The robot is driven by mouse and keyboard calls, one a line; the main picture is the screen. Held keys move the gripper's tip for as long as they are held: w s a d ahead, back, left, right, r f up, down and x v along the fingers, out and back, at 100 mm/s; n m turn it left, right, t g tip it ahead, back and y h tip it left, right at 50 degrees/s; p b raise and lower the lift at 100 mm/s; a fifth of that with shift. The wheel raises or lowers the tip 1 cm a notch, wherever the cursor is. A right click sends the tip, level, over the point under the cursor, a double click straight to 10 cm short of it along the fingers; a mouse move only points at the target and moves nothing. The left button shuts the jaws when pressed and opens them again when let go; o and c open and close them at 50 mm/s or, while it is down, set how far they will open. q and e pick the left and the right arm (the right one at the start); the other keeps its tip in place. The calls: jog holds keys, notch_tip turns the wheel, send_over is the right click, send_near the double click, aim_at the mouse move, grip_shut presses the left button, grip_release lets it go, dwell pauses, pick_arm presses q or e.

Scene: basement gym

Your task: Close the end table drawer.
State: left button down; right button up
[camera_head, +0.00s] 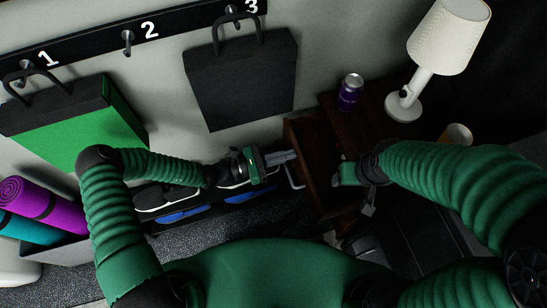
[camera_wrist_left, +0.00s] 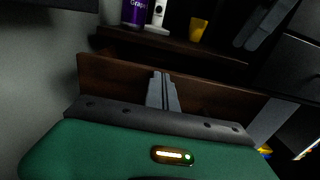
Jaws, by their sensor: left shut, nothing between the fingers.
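The dark brown wooden end table (camera_head: 375,125) stands at the right of the head view. Its drawer (camera_head: 303,150) is pulled out toward the left, with a pale bar handle (camera_head: 292,177) on its front. The drawer front (camera_wrist_left: 110,78) also spans the left wrist view. My left gripper (camera_head: 294,155) is shut and empty, with its fingertips at the drawer front, just above the handle; whether they touch it I cannot tell. My right gripper (camera_head: 345,172) is beside the drawer's right part, partly hidden by its own wrist; its fingers are unclear.
A purple can (camera_head: 350,92), a white lamp (camera_head: 404,105) and a yellow cup (camera_head: 457,134) stand on the table. Shoes on a low rack (camera_head: 190,203) lie below my left arm. Bags (camera_head: 240,80) hang on the wall, and rolled mats (camera_head: 40,205) are at the left.

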aim_at(300, 149)
pick_arm(q)
jog(key=x, duration=0.7)
jog(key=shift+w+d+r+p, duration=0.15)
jog(key=shift+w+p, duration=0.2)
jog(key=shift+p, duration=0.05)
jog(key=x, duration=0.6)
jog(key=shift+d, duration=0.35)
pick_arm(e)
jog(key=shift+a+r, duration=0.85)
jog(key=shift+a, duration=0.1)
pick_arm(q)
jog(key=shift+d+r, duration=0.1)
jog(key=shift+r, duration=0.05)
pick_arm(e)
jog(key=shift+s, duration=0.1)
